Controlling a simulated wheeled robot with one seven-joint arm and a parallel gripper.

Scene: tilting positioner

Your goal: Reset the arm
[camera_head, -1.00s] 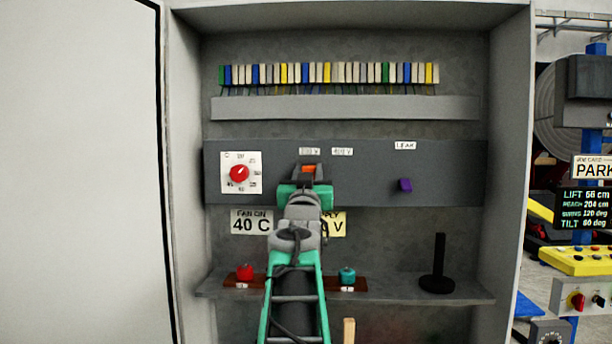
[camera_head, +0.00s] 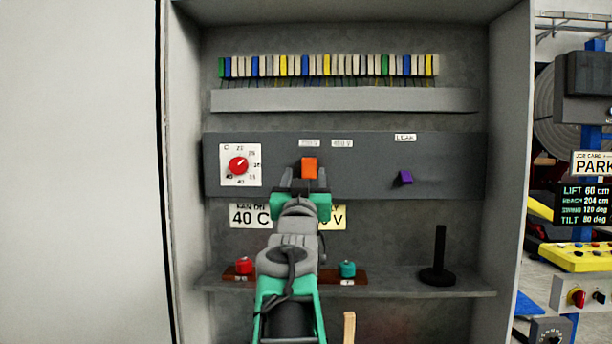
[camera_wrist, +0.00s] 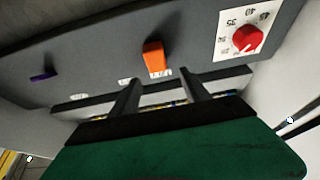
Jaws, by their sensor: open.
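My gripper (camera_head: 305,182) is open and empty in front of the cabinet's dark panel. Its two fingers (camera_wrist: 160,90) point at the panel, with an orange block-shaped switch (camera_head: 308,168) just beyond the tips. In the wrist view the orange switch (camera_wrist: 154,56) stands clear of both fingers, with a visible gap. A display (camera_head: 585,205) at the right edge carries lift, reach, swing and tilt readings. Above it hangs a card reading "PARK" (camera_head: 592,168).
The panel (camera_head: 450,165) also bears a red dial (camera_head: 238,165) and a purple switch (camera_head: 404,177). Red (camera_head: 244,265) and teal (camera_head: 347,269) knobs and a black post (camera_head: 439,255) stand on the shelf. A yellow button box (camera_head: 580,258) is outside, right.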

